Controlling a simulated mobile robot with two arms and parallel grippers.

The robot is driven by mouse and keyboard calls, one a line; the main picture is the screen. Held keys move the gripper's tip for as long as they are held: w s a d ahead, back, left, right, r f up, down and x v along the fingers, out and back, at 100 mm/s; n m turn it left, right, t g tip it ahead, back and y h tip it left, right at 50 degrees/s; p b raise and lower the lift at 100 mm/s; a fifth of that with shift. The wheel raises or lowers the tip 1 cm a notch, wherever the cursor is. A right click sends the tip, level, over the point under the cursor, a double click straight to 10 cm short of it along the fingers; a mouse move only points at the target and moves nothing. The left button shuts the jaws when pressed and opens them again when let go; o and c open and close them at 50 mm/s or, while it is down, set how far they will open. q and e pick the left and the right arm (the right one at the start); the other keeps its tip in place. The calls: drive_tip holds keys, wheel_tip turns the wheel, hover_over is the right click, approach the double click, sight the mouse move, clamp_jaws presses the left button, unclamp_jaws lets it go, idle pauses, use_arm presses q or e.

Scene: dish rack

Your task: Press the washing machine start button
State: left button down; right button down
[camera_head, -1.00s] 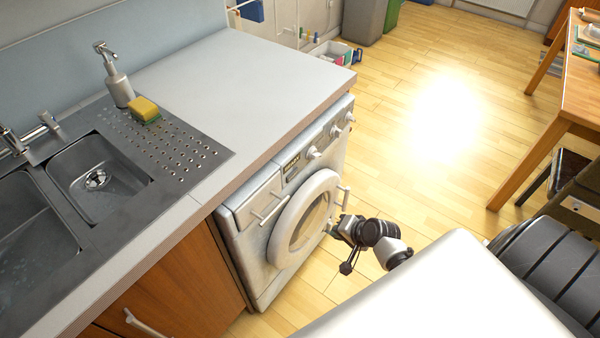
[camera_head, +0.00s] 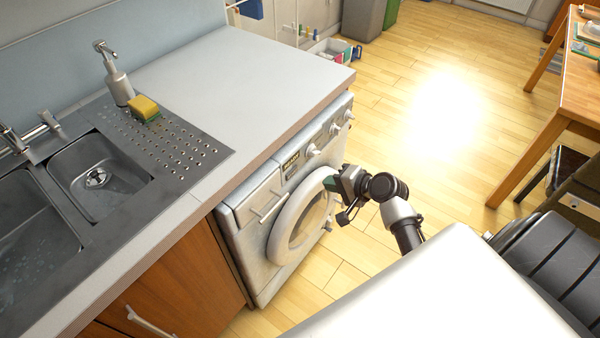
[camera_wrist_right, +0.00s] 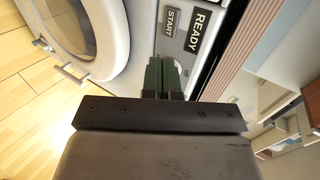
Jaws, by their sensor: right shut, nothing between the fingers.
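The white washing machine (camera_head: 250,250) stands under the counter, its round door (camera_head: 277,239) facing right. Its control panel (camera_head: 318,137) runs along the top of the front, with a dark display and several white knobs. In the right wrist view, a dark START label (camera_wrist_right: 172,22) sits beside a larger READY label (camera_wrist_right: 198,30). My right gripper (camera_head: 330,183) is shut and empty in front of the door's upper right part. In the right wrist view, its green fingertips (camera_wrist_right: 163,62) point at the panel just below START. I cannot tell whether they touch. My left gripper is out of view.
A grey-white counter (camera_head: 225,75) overhangs the machine. A metal sink (camera_head: 100,180), soap dispenser (camera_head: 118,85) and yellow sponge (camera_head: 144,107) are at left.

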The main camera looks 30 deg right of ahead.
approach(293, 172)
wheel_tip(293, 172, down, 4)
drive_tip(key=w+a, duration=0.1)
drive_tip(key=w, duration=0.1)
drive_tip(key=shift+w+a+r, duration=0.15)
drive_tip(key=shift+w+a, duration=0.1)
drive_tip(key=shift+w, duration=0.35)
drive_tip(key=shift+w+a+r, duration=0.15)
drive_tip(key=shift+w+a, duration=0.1)
drive_tip(key=shift+w, duration=0.4)
drive_tip(key=shift+w+a+f, duration=0.1)
drive_tip(key=shift+w+a, duration=0.15)
drive_tip(key=shift+w, duration=0.3)
